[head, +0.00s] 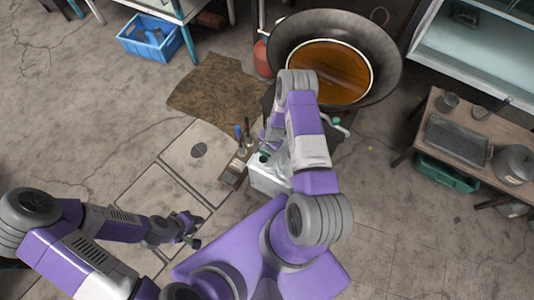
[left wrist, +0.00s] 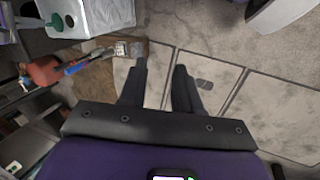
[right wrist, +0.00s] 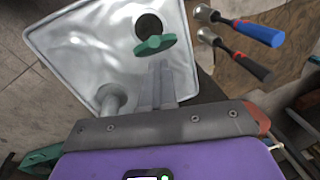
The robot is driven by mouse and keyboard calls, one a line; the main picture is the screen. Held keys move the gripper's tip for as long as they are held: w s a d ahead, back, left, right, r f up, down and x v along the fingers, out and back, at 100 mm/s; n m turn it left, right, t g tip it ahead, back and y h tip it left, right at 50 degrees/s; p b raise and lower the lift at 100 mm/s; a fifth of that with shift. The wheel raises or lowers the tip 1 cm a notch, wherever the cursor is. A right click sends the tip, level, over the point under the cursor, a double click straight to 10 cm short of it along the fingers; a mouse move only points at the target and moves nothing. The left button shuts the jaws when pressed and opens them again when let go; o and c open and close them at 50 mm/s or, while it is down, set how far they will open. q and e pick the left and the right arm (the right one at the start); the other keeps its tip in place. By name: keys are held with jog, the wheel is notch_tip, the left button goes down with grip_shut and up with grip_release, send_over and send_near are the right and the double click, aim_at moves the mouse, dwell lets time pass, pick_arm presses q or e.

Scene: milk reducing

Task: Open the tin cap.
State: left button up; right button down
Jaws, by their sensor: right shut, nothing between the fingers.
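The silvery white tin (head: 268,180) stands on the floor in front of the big pan. In the right wrist view the tin's top (right wrist: 85,45) shows a dark round opening (right wrist: 148,25). The green cap (right wrist: 155,45) is off the opening, tilted at its near edge; whether it is still attached I cannot tell. My right gripper (right wrist: 158,66) is shut and empty, its tips just below the cap. In the left wrist view the tin (left wrist: 105,15) is at the top left. My left gripper (left wrist: 160,65) is open and empty, away from the tin; it also shows in the head view (head: 190,228).
A blue crate (head: 150,38) is at the upper left and a wooden table (head: 440,118) at the right.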

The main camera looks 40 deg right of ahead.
pick_arm(q)
jog(key=shift+m+t+h, duration=0.3)
jog(key=shift+m, duration=0.3)
jog(key=w+d, duration=0.1)
jog(key=w+d+f, duration=0.1)
jog(key=w, duration=0.1)
jog(key=w+d, duration=0.1)
jog(key=shift+w+f, duration=0.35)
grip_shut()
jog(key=m+h, duration=0.4)
jog(key=m, duration=0.5)
send_near(265, 153)
jog(key=w+a+f, duration=0.1)
jog(key=w+f, duration=0.1)
jog(key=w, duration=0.1)
jog(key=shift+a+f, duration=0.4)
jog(key=shift+s+d+r, duration=0.1)
jog(key=shift+s+d, duration=0.2)
jog(key=shift+d, duration=0.25)
jog(key=shift+s+d+r, duration=0.1)
jog(key=shift+s+d, duration=0.25)
jog(key=shift+d, duration=0.15)
jog(key=shift+s+d+r, duration=0.1)
jog(key=shift+s+d, duration=0.3)
jog(key=shift+d, duration=0.25)
